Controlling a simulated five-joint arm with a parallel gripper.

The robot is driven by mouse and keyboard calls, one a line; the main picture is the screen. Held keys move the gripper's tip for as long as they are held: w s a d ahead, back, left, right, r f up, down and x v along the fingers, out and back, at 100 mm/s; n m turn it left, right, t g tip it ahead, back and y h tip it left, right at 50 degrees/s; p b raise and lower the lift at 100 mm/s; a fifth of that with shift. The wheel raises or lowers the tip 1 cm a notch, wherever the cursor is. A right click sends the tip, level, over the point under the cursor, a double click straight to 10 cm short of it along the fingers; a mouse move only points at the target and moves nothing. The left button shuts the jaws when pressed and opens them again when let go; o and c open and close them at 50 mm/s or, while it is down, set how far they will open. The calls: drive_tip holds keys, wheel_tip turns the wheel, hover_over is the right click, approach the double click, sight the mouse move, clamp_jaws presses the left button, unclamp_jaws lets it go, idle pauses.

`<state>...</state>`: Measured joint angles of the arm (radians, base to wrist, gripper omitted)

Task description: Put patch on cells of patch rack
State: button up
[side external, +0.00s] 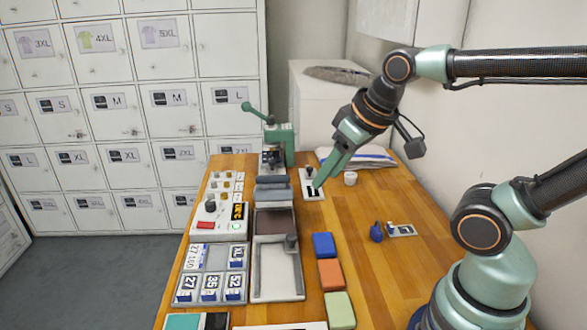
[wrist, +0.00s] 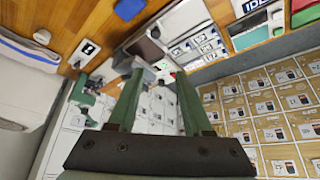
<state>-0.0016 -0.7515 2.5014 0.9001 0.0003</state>
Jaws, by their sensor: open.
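The patch rack (side external: 214,258) is a light grey tray of cells at the left of the wooden table. Several cells hold white patches (side external: 209,287) with dark numbers or letters and blue parts. The upper middle cell looks bare. The rack also shows in the wrist view (wrist: 196,45), small and tilted. My gripper (side external: 318,186) is open, its fingers pointing down near a white plate (side external: 308,178) with dark marks. The wrist view shows my two green fingers (wrist: 155,76) apart with nothing held between them. I cannot tell whether a fingertip touches the plate.
A green hand press (side external: 282,140) stands at the back. A control box (side external: 217,219) and a grey tray (side external: 277,292) lie beside the rack. Blue (side external: 324,245), orange (side external: 331,273) and green (side external: 340,308) blocks line the middle. A blue bulb (side external: 376,232) lies right. Bare wood separates them.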

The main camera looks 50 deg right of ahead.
drive_tip(key=m+g, duration=0.6)
drive_tip(key=m, duration=0.3)
hover_over(391, 225)
drive_tip(key=w, duration=0.1)
wheel_tip(391, 225, down, 19)
drive_tip(key=shift+f, duration=0.1)
drive_tip(key=f, duration=0.2)
drive_tip(key=s+f, duration=0.1)
drive_tip(key=f, duration=0.1)
drive_tip(key=shift+f, duration=0.75)
clamp_jaws()
